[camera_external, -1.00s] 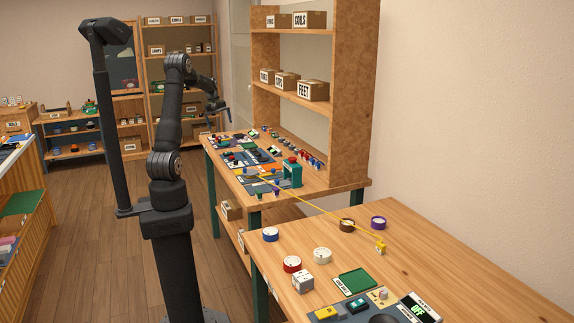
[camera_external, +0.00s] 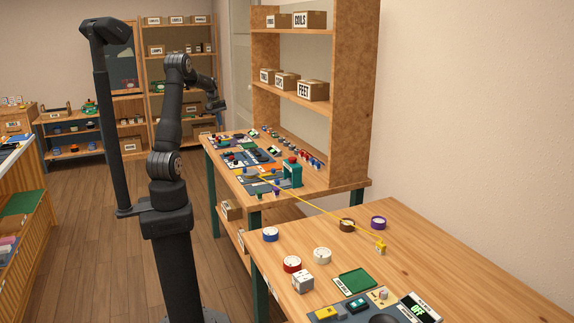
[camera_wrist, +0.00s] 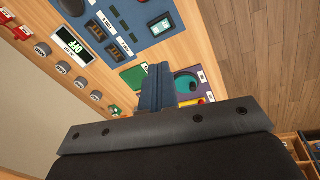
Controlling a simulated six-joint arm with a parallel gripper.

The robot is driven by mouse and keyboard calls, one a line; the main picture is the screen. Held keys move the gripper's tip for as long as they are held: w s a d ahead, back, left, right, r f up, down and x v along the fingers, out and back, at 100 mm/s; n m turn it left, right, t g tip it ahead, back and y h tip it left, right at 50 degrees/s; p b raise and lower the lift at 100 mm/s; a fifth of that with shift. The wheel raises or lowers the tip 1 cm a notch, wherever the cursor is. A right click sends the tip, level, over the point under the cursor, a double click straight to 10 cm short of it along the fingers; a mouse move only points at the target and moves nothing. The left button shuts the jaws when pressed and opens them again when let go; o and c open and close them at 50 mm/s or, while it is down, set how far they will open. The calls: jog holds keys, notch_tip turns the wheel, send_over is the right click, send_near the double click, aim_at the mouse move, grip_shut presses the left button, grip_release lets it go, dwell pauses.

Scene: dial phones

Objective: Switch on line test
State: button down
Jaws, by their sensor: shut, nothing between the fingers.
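My gripper (camera_wrist: 158,82) shows from behind in the wrist view, its blue fingers together and empty above a wooden bench. In the external view my gripper (camera_external: 216,105) hangs over the far bench. No label that I can read says line test. In the wrist view a display (camera_wrist: 72,45) reads OFF, beside a blue panel (camera_wrist: 165,40) with several small labelled switches (camera_wrist: 112,25). Which switch is the line test cannot be told. In the external view another display (camera_external: 418,309) on the near bench also appears to read OFF.
In the wrist view, grey knobs (camera_wrist: 42,50) line the bench's left side, and a teal round part (camera_wrist: 187,83) lies right of the fingers. A teal stand (camera_external: 292,173) and shelf unit (camera_external: 350,100) stand at the far bench. A yellow cord (camera_external: 315,212) spans both benches.

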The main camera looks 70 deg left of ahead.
aim_at(230, 152)
jog(key=m, duration=0.5)
jog(key=w+f+m, duration=0.1)
jog(key=m, duration=0.4)
jog(key=f+m, duration=0.1)
jog(key=m, duration=0.4)
jog(key=shift+w+f, duration=0.15)
jog(key=shift+f, duration=0.05)
jog(key=w+f, duration=0.1)
jog(key=f, duration=0.8)
jog(key=w+f, duration=0.1)
jog(key=f, duration=0.3)
jog(key=shift+w+f, duration=0.35)
jog(key=shift+w+f, duration=0.1)
